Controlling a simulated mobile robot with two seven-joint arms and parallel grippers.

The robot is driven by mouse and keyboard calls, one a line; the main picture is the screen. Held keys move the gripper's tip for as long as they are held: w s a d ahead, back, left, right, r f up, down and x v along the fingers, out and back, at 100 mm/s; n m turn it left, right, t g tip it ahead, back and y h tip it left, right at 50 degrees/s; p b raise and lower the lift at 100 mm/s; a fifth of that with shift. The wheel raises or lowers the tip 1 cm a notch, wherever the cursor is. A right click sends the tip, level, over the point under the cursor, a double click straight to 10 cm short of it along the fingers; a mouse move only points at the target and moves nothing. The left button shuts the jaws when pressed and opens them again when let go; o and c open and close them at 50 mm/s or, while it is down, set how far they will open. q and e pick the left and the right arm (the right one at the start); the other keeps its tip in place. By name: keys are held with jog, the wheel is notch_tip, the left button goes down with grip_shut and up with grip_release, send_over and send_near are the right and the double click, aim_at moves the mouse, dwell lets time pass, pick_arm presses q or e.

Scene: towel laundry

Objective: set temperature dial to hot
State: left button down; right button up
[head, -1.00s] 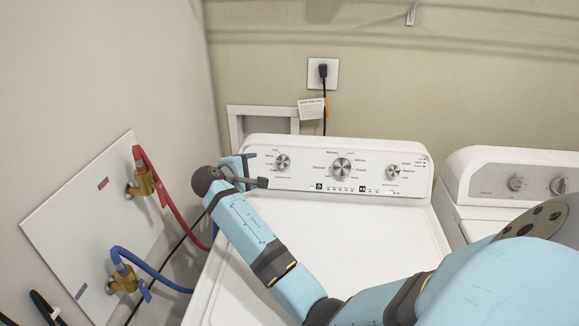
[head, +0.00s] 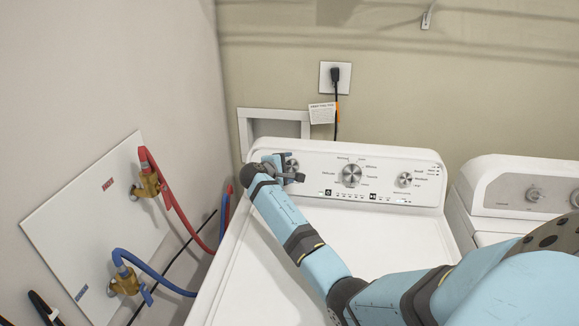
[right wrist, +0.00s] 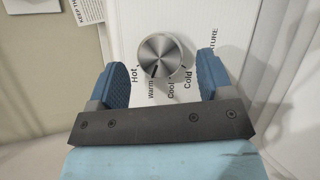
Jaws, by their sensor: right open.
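The temperature dial (right wrist: 165,57) is a round silver knob on the washer's white control panel (head: 325,178). Around it the right wrist view shows the words Hot, Warm, Cool and Cold. A dark mark on its face seems to point toward Warm. My right gripper (right wrist: 163,68) is open, with one blue finger on each side of the dial and visible gaps between. In the head view my right gripper (head: 286,169) is at the panel's left knob and partly hides it. My left gripper is not in view.
A larger centre knob (head: 351,175) and a right knob (head: 404,180) share the panel. A second white machine (head: 525,188) stands at the right. Red (head: 172,198) and blue (head: 155,272) hoses run from the left wall. A power cord (head: 336,110) hangs behind the washer.

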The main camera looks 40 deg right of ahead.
jog(key=shift+x, duration=0.85)
jog(key=shift+c, duration=0.5)
jog(key=c, duration=0.8)
jog(key=shift+m, duration=0.3)
jog(key=m+y, duration=0.1)
jog(key=m, duration=0.1)
jog(key=shift+r+m+g+p, duration=0.2)
jog(key=shift+m+g+p, duration=0.1)
jog(key=shift+g+p, duration=0.1)
jog(key=shift+d+m+y+p, duration=0.1)
jog(key=shift+m+y+p, duration=0.2)
jog(key=shift+m+y, duration=0.5)
jog(key=shift+m+y+p, duration=0.3)
jog(key=shift+m, duration=0.9)
